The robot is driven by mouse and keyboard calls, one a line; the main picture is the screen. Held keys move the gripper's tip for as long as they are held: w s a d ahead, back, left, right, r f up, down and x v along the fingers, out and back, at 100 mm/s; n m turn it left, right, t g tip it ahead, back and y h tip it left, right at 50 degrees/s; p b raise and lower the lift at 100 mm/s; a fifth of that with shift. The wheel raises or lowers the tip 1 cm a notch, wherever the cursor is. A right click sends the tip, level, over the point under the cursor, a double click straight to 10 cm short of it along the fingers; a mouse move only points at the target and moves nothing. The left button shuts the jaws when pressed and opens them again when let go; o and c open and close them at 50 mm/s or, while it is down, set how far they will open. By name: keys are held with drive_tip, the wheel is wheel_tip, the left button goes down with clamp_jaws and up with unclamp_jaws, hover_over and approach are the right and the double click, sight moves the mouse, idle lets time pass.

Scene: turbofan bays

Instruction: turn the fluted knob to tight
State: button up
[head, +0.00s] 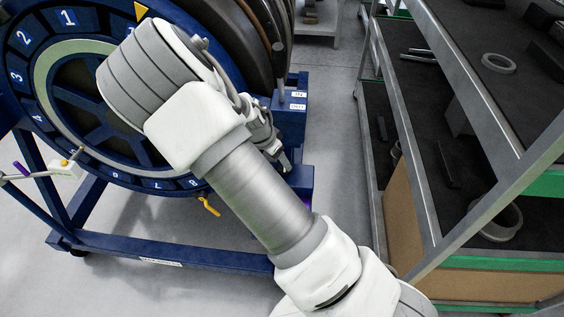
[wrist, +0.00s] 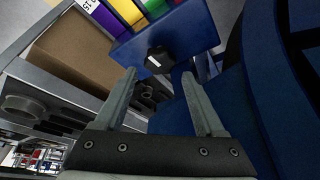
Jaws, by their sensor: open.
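A black knob (wrist: 158,60) sticks out from a blue box (wrist: 190,32) in the wrist view. It looks like the fluted knob, though its flutes are too small to make out clearly. My gripper (wrist: 161,74) is open and empty, with its two fingers apart. The knob shows just past the fingertips, between them in the picture. I cannot tell how large the gap in depth is. In the head view my gripper (head: 284,164) is beside the blue stand, partly behind my arm. The knob is hidden there.
A blue numbered ring (head: 28,88) on a blue stand (head: 120,240) fills the left. A yellow handle (head: 209,206) hangs below the ring. A grey shelf rack (head: 420,150) with ring parts stands at right. Grey floor (head: 335,130) lies between.

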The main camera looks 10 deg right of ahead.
drive_tip(key=p+v, duration=0.2)
drive_tip(key=v, duration=1)
drive_tip(key=shift+a+r, duration=0.15)
drive_tip(key=shift+r, duration=0.2)
drive_tip(key=shift+s, duration=0.15)
drive_tip(key=s+d+r+n+t+y, duration=0.1)
drive_tip(key=s+d+r+n, duration=0.1)
drive_tip(key=s+r+n, duration=0.2)
drive_tip(key=s+d+r+n+t+y, duration=0.1)
drive_tip(key=s+d+r+n, duration=0.1)
drive_tip(key=s+r, duration=0.7)
drive_tip(key=s+d+r+n+t+y, duration=0.1)
drive_tip(key=s+d+r+n, duration=0.2)
drive_tip(key=s, duration=0.7)
drive_tip(key=shift+r+n+y, duration=0.4)
drive_tip(key=shift+r+n, duration=0.9)
drive_tip(key=shift+r, duration=0.8)
drive_tip(key=shift+s, duration=0.15)
